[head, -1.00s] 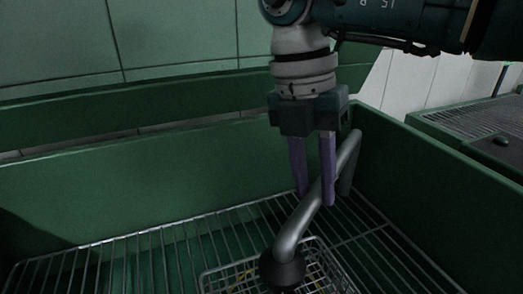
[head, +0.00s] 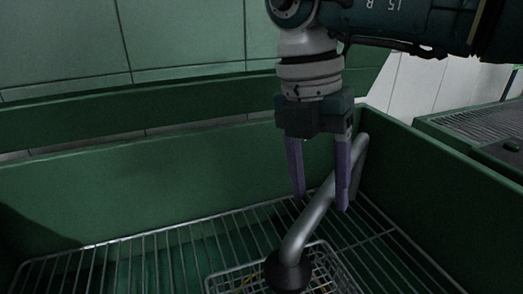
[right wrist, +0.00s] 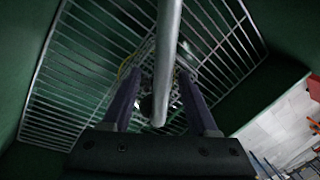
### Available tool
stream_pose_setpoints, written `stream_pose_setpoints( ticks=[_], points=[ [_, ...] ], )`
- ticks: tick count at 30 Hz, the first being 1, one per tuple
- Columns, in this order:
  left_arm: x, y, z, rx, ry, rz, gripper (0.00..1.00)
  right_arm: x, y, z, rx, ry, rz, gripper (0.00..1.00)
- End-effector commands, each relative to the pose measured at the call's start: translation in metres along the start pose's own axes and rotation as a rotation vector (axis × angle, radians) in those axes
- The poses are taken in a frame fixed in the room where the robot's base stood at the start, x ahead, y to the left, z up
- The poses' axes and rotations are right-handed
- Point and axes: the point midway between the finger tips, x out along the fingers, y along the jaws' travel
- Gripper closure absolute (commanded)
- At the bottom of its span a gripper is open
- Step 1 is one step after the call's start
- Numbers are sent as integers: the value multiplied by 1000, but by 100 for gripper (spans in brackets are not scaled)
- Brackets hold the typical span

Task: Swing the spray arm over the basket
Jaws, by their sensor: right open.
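The grey spray arm (head: 318,213) is a bent metal tube in the head view, running from the right wall of the washer toward the front. Its dark round nozzle (head: 288,274) hangs over the wire basket (head: 220,284), which is cut off by the lower edge. My right gripper (head: 322,205) is open, with its purple fingers on either side of the tube. The right wrist view also shows the spray arm (right wrist: 168,45) running between the fingers; I cannot tell whether either finger touches it. My left gripper is not in view.
The green tub (head: 90,205) has high walls around a metal rack (head: 130,250). The rack's left side is clear. Another green unit with a grated top (head: 475,128) stands beyond the right wall.

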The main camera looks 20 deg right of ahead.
Motion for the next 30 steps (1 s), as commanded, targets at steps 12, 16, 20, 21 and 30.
stream_pose_setpoints(
  ticks=[12, 16, 20, 21, 30],
  points=[
    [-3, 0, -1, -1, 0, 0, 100, -54, 1, 0, -1, -2, 3, 41],
    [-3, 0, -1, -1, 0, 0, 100, -69, 1, 0, 0, -1, 2, 41],
    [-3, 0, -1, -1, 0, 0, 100, -75, 0, 0, 0, 0, 0, 41],
    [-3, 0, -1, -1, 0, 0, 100, -75, 0, 0, 0, 0, -1, 41],
    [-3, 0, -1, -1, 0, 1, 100, -75, 0, 0, 0, 0, 0, 41]
  ],
)
